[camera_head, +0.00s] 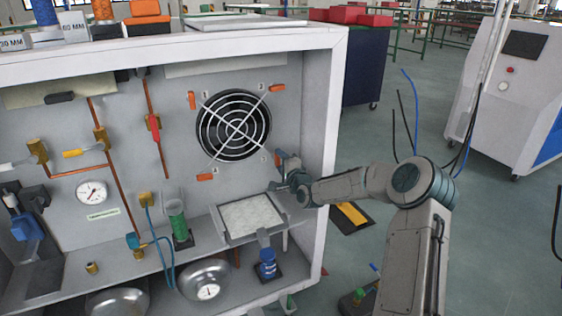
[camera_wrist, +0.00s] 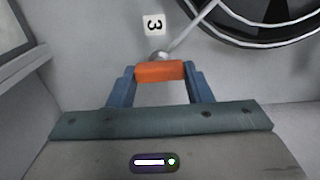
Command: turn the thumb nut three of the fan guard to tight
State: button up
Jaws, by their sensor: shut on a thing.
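The fan guard (camera_head: 234,127) is a round wire grille on the back panel of the cabinet. Its edge also shows at the upper right in the wrist view (camera_wrist: 275,22). Orange thumb nuts sit at its corners: nut one (camera_head: 192,100), nut two (camera_head: 277,88) and nut four (camera_head: 205,177). Thumb nut three (camera_wrist: 160,71) is an orange bar lying level in the wrist view, below the label 3. My gripper (camera_wrist: 160,74) is shut on it, one blue finger at each end. In the head view my gripper (camera_head: 281,163) reaches the guard's lower right and largely hides the nut.
A tray (camera_head: 251,217) stands on the shelf just below my gripper. The cabinet's white right wall (camera_head: 327,150) is close to my arm. A green cylinder (camera_head: 177,222), a gauge (camera_head: 92,193) and copper pipes are to the left.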

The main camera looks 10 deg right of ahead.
dwell(0.4)
jog(key=o, duration=1)
jog(key=p+v, duration=0.2)
jog(key=v, duration=1.1)
jog(key=shift+s+d, duration=0.15)
jog(key=shift+s, duration=0.2)
jog(key=shift+r+p, duration=0.1)
jog(key=shift+p, duration=0.25)
